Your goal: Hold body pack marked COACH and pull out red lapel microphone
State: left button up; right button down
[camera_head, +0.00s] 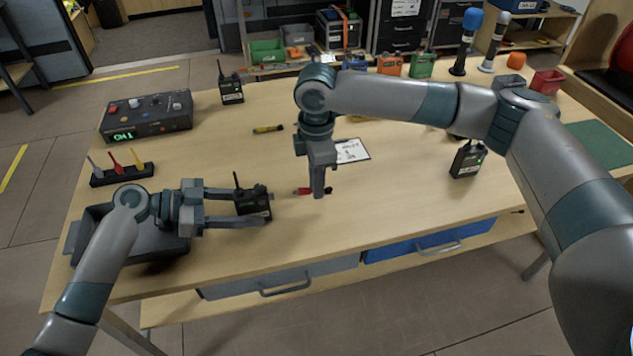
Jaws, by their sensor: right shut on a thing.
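A black body pack (253,204) with a short antenna is at the front left of the table; its marking is too small to read. My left gripper (258,207) has one finger on each side of this pack, and I cannot tell whether both touch it. My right gripper (318,194) points down, to the right of the pack, and is shut on the red lapel microphone (302,191). The red part shows left of the fingers and a dark end shows right of them. The fingers hide its middle. The microphone appears apart from the pack.
A dark tray (78,236) lies under my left arm. A control box (147,117) and a rack of coloured sticks (122,174) stand at the left. Other packs stand at the back (230,90) and right (467,158). A clipboard (352,151) lies behind my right gripper.

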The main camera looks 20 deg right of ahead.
pick_arm(q)
jog(key=shift+a, duration=0.1)
jog(key=v, duration=1.2)
pick_arm(e)
jog(key=shift+r, duration=0.1)
dwell(0.3)
